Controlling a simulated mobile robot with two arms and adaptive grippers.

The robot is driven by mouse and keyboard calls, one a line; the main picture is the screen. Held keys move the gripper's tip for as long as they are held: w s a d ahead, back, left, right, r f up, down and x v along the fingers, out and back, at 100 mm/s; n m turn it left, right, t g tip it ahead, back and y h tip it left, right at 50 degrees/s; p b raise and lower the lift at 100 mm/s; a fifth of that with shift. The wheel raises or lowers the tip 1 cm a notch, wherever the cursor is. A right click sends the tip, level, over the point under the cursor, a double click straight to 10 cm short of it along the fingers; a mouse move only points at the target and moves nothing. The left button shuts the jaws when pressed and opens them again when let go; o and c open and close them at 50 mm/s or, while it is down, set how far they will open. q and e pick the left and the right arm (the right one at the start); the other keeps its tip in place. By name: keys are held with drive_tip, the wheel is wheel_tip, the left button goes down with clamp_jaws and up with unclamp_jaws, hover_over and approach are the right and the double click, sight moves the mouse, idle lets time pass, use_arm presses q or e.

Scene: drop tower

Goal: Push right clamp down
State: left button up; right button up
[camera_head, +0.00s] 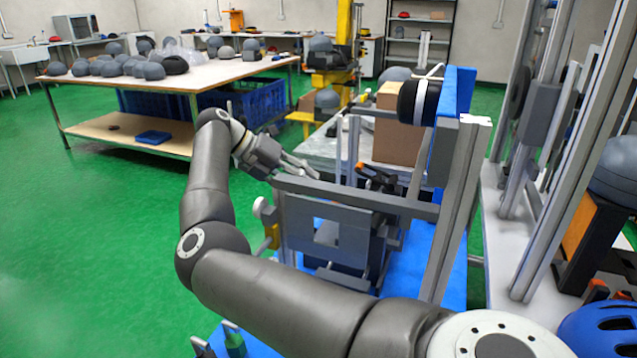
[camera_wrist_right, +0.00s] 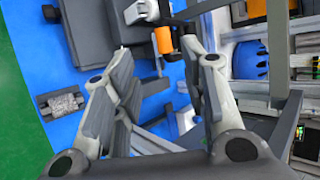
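One arm of mine comes in from the lower right of the head view, bends at the left and reaches up to my right gripper (camera_head: 300,170). In the wrist view its fingers (camera_wrist_right: 156,55) are spread with nothing gripped between them. In the head view the gripper is by the left end of a grey crossbar (camera_head: 350,195). A black handle with orange parts (camera_head: 375,175), seemingly a clamp, stands behind that bar, right of the gripper and apart from it. An orange cylinder (camera_wrist_right: 163,40) shows beyond the fingertips in the wrist view. My left gripper is out of view.
Grey uprights (camera_head: 455,210) and a blue base (camera_head: 450,280) surround the work area. A round black-and-white part (camera_head: 418,102) is above the bar. A blue helmet (camera_head: 602,332) is at lower right. Open green floor (camera_head: 90,240) lies left.

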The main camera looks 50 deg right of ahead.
drive_tip(key=shift+v, duration=2.1)
drive_tip(key=shift+f, duration=0.1)
